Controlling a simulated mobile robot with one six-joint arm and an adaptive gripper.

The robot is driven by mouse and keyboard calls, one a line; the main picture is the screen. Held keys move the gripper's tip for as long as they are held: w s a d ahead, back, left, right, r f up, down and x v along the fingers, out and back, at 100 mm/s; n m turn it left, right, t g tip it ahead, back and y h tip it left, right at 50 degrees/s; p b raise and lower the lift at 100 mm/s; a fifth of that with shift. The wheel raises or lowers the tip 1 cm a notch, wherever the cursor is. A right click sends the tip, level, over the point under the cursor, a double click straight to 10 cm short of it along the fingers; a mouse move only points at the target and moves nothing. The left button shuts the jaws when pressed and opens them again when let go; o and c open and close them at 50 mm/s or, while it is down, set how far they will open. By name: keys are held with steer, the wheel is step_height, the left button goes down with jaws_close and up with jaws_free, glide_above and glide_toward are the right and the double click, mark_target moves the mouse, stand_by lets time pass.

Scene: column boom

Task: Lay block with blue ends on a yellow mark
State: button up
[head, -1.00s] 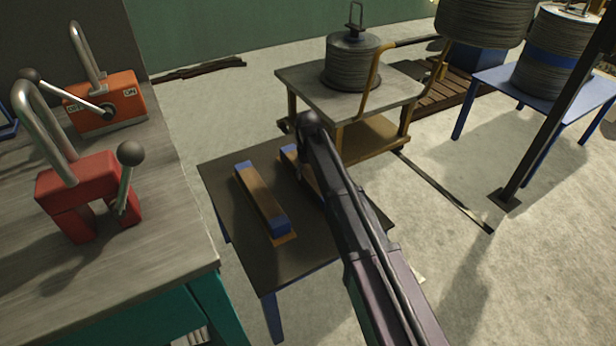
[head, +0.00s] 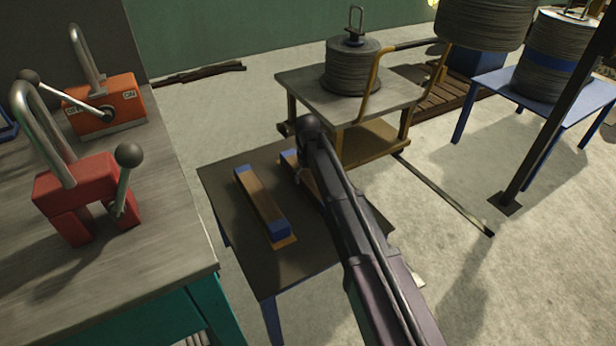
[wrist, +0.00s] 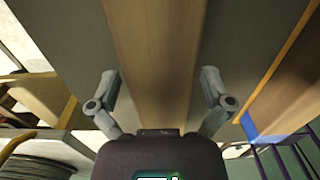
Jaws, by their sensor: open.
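A wooden block with blue ends (head: 262,203) lies on a low dark table (head: 235,240), with an orange-yellow mark (head: 287,243) showing under its near end. Its blue end also shows at the right of the wrist view (wrist: 264,128). A second block (head: 290,161) with a blue end is mostly hidden behind my arm. In the wrist view, my gripper (wrist: 160,88) is open, with a finger on either side of a long wooden block (wrist: 155,60). The ends of this block are out of sight. I cannot tell whether the fingers touch it.
A workbench (head: 165,235) with a red lever device (head: 85,195) and an orange one (head: 105,103) stands left of the table. A trolley (head: 300,90) carrying a wire spool (head: 352,68) stands behind. A dark post (head: 550,120) rises at the right.

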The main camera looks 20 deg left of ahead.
mark_target(308, 175)
step_height(308, 175, up, 12)
steer(key=p, duration=1.2)
steer(key=shift+r, duration=0.1)
stand_by(1.1)
steer(key=s+d+m, duration=0.3)
steer(key=d, duration=0.9)
steer(key=s+d+m, duration=0.2)
steer(key=d, duration=1.1)
steer(key=s+d+m, duration=0.2)
steer(key=s+d, duration=0.4)
steer(key=d, duration=0.3)
steer(key=s+d+m, duration=0.3)
steer(key=s+d, duration=0.3)
steer(key=d, duration=0.3)
steer(key=shift+d, duration=0.15)
